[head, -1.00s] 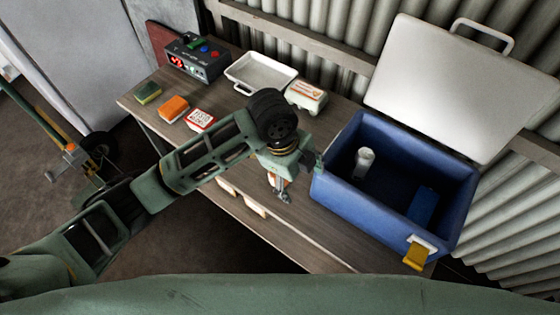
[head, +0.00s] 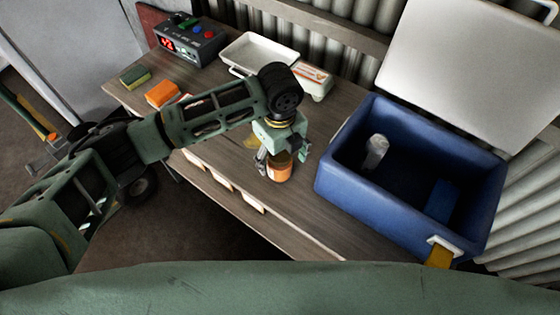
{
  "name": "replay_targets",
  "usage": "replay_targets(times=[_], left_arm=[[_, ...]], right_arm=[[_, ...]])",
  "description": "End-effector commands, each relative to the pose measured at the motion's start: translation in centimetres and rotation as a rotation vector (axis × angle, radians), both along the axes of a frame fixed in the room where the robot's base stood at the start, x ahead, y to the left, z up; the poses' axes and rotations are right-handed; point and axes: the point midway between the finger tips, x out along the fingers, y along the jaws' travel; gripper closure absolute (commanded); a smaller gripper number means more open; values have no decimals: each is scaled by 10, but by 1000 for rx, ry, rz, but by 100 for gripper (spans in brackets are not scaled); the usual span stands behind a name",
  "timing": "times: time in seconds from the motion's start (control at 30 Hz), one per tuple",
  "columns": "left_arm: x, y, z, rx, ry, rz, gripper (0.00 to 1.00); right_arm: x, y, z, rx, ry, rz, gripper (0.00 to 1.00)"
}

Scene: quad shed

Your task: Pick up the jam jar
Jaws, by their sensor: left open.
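The jam jar (head: 279,171) is a small jar with orange contents. It stands on the wooden bench in the middle of the head view, left of the blue cooler. My left gripper (head: 280,158) is over the jar from above, with its fingers open and reaching down around the jar's upper part. The gripper hides the jar's top, and I cannot tell whether the fingers touch it. My right gripper is not in view.
The open blue cooler (head: 335,181) holds a white cup-like item (head: 376,150) and a blue block (head: 441,200).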

Motion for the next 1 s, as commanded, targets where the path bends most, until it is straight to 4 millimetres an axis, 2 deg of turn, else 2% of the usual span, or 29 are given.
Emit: replay_targets(times=[0.13,0.3,0.57,1.0], left_arm=[[1,1,-21,3,3,2,29],[1,0,-42,-1,1,1,29],[2,0,-46,-1,-1,0,29],[2,0,-46,0,0,1,66]], right_arm=[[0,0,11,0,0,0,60],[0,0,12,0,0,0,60],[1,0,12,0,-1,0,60],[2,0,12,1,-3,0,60]])
